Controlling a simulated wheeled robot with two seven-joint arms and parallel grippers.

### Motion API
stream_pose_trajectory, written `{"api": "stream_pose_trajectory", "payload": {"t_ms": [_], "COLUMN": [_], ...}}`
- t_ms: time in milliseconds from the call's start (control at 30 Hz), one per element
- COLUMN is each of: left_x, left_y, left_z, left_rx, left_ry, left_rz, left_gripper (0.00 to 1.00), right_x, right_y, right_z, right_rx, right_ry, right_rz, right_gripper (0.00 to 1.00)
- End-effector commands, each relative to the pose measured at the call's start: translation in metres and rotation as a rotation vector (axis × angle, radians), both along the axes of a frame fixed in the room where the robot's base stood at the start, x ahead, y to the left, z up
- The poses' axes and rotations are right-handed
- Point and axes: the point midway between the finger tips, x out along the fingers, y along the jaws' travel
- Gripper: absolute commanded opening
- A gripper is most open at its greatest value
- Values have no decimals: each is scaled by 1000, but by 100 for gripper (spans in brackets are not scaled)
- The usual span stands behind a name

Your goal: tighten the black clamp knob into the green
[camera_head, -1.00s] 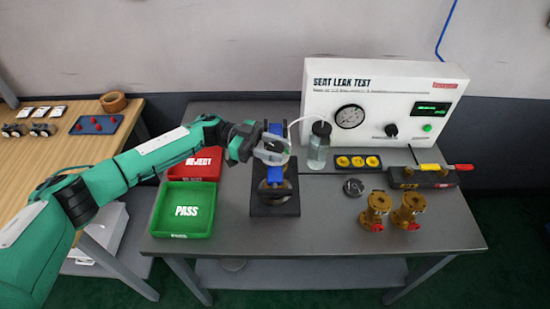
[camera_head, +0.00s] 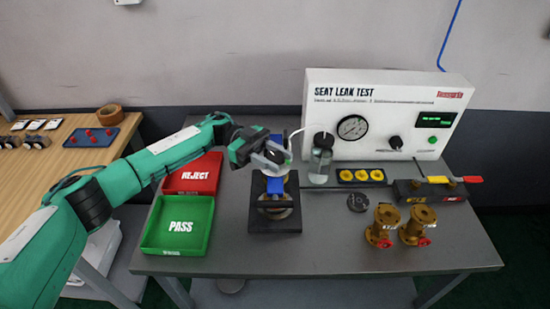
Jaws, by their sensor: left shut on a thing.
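The clamp fixture stands on the grey bench, with a black base (camera_head: 274,222), a blue clamp part (camera_head: 275,186) and a round brass-coloured piece low inside it. My left gripper (camera_head: 274,160) is at the top of the fixture, shut on what appears to be the black clamp knob. The fingers and wrist hide most of the knob. I cannot make out a green mark on the fixture. My right gripper is not in view.
The leak test panel (camera_head: 384,88) stands behind, with a bottle (camera_head: 320,162) and tube close right of the gripper. Red REJECT (camera_head: 193,176) and green PASS (camera_head: 178,228) trays lie left. Two brass valves (camera_head: 381,226) and a black disc (camera_head: 357,202) sit right. The front middle of the bench is clear.

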Motion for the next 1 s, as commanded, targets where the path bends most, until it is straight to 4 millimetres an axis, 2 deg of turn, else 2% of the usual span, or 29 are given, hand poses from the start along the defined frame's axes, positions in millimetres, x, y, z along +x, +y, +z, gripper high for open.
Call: {"api": "stream_pose_trajectory", "payload": {"t_ms": [33,67,167,433,567,667,800,1000], "left_x": [0,0,0,0,6,15,34,60], "left_y": [0,0,0,0,7,19,45,79], "left_z": [0,0,0,0,-2,-3,-4,-3], "left_rx": [-1,-1,-1,0,0,1,1,1], "left_ry": [0,0,0,0,0,-1,-2,-1], "left_rz": [0,0,0,1,3,5,6,4], "left_gripper": [16,42,60,60,60,60,60,60], "right_x": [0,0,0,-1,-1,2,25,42], "right_y": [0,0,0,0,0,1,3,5], "right_z": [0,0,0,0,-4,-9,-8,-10], "right_rx": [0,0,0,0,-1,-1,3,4], "right_ry": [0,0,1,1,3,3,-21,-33], "right_rz": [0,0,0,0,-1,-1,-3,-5], "right_gripper": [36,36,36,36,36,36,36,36]}}
